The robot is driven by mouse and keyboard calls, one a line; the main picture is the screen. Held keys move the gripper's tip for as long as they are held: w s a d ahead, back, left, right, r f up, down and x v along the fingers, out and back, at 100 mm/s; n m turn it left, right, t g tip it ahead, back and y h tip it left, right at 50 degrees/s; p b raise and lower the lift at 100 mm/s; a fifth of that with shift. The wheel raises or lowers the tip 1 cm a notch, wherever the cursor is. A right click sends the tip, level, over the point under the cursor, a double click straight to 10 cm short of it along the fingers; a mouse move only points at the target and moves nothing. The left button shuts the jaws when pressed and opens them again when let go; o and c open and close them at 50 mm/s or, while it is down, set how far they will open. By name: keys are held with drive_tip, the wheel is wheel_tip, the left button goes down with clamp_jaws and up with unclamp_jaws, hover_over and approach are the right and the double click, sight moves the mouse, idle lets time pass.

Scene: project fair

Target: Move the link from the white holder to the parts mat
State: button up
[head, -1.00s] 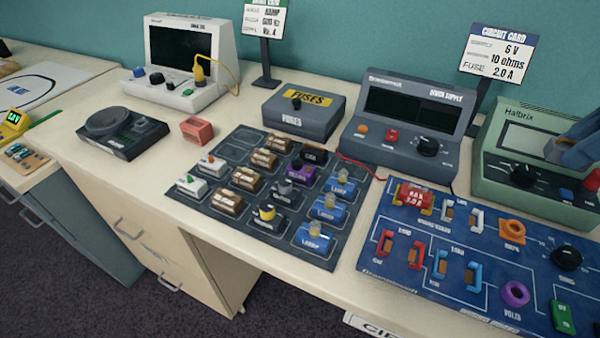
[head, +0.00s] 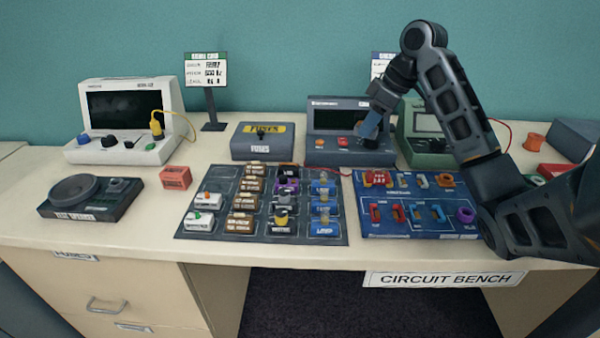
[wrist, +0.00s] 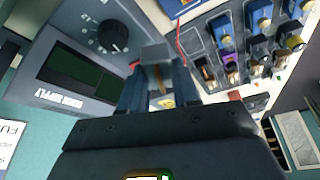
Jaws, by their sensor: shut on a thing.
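My gripper (head: 368,132) is in front of the dark grey bench supply, raised above the bench. In the wrist view, its fingers (wrist: 158,78) are shut on a small grey block with a copper-brown strip, seemingly the link (wrist: 155,52). The head view does not show the link clearly. The white holder (head: 422,182) is at the top of the blue circuit board; a similar pale one (head: 402,181) is just left of it. The dark parts mat (head: 223,173) lies left of the board, below and left of my gripper; its upper left cells look bare.
The bench supply (head: 322,150) stands close behind my gripper. The fuses box (head: 262,143) is behind the mat. A red wire (wrist: 179,45) runs near the supply. My arm crosses above the circuit board (head: 440,228).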

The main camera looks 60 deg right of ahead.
drive_tip(key=p, duration=0.2)
hover_over(319, 174)
drive_tip(key=s, duration=0.2)
drive_tip(key=f, duration=0.6)
drive_tip(key=shift+w, duration=0.2)
drive_tip(key=shift+w+f, duration=0.1)
drive_tip(key=shift+f, duration=2.05)
drive_tip(key=shift+f, duration=0.1)
drive_tip(key=o, duration=0.6)
drive_tip(key=shift+o, duration=0.8)
